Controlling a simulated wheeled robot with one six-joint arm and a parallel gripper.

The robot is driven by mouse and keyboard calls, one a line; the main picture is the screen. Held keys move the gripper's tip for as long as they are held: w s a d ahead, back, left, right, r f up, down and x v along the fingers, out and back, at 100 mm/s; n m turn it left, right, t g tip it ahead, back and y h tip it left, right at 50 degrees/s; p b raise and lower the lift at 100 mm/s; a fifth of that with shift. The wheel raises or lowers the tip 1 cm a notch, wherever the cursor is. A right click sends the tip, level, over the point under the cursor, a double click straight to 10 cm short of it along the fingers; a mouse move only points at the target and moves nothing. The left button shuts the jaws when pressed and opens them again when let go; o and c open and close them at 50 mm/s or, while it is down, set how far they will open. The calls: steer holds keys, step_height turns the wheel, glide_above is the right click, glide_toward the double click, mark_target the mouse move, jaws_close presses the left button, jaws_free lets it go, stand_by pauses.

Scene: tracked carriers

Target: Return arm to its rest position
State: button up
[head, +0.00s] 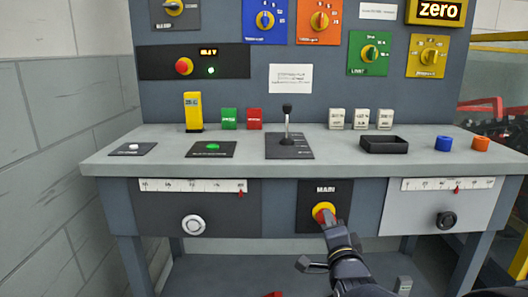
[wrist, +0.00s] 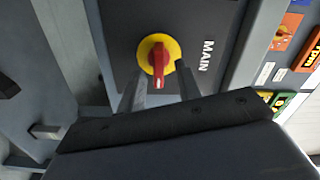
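My gripper (head: 331,224) reaches up to the MAIN rotary switch (head: 322,211) on the front of the workbench. In the wrist view the MAIN switch has a yellow disc (wrist: 146,48) and a red handle (wrist: 158,66). The two fingers of my gripper (wrist: 160,84) stand apart on either side of the red handle, with gaps visible beside it. The gripper is open and holds nothing. My arm extends from the bottom of the head view.
The workbench top (head: 250,158) carries a lever (head: 287,125), a black tray (head: 384,144), and blue (head: 444,143) and orange (head: 481,144) rings. Slider panels with knobs (head: 193,225) (head: 446,220) flank the MAIN panel. Bench legs (head: 138,265) stand below.

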steer(key=n+p, duration=0.3)
steer(key=n, duration=0.2)
steer(key=shift+r, duration=0.1)
stand_by(0.4)
steer(key=shift+a, duration=0.1)
